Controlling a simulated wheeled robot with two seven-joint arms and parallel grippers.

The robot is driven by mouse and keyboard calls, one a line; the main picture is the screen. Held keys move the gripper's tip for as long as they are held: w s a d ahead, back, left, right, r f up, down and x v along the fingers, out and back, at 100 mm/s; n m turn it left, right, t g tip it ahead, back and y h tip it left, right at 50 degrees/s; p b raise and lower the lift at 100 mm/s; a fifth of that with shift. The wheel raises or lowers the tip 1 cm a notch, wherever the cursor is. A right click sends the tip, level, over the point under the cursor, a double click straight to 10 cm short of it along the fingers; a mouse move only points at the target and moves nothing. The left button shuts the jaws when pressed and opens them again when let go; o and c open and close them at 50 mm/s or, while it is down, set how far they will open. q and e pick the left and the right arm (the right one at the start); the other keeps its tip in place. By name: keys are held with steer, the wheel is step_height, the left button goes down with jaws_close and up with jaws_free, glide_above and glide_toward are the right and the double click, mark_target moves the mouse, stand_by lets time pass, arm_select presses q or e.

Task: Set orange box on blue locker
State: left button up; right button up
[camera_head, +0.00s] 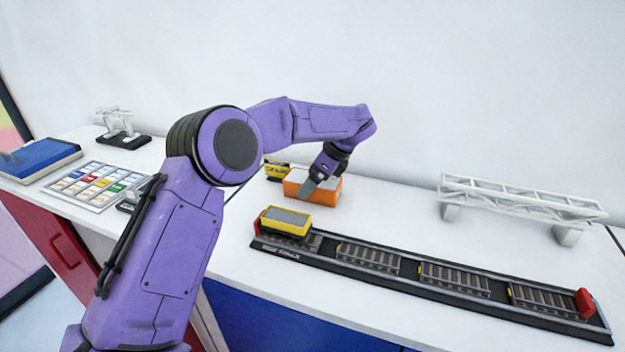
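The orange box (327,194) sits on the white counter, behind the yellow wagon. My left gripper (318,182) points down at it, with one grey finger against or just in front of its near side. The other finger is hidden, so I cannot tell whether the gripper is closed on the box. A blue cabinet front (275,322) shows below the counter's front edge, mostly cut off by the frame. A flat blue-topped block (38,157) lies at the counter's far left. I cannot tell which of these is the blue locker. My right gripper is not in view.
A yellow wagon (286,220) stands on the black track base (420,277) in front. A yellow block (276,170) is behind the box. A white gantry (520,199) stands at right. A coloured-tile tray (97,186) and small crane model (122,133) are at left.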

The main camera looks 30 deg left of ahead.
arm_select(q)
steer(key=shift+o, duration=0.2)
steer(key=shift+w, duration=0.1)
steer(key=shift+r+p, duration=0.4)
steer(key=shift+p, duration=0.05)
steer(key=b+v, duration=0.1)
steer(key=v, duration=0.4)
steer(key=shift+d+r+b, duration=0.15)
steer(key=shift+d+b, duration=0.1)
steer(key=shift+b, duration=0.1)
steer(key=v, duration=0.6)
steer(key=shift+p, duration=0.3)
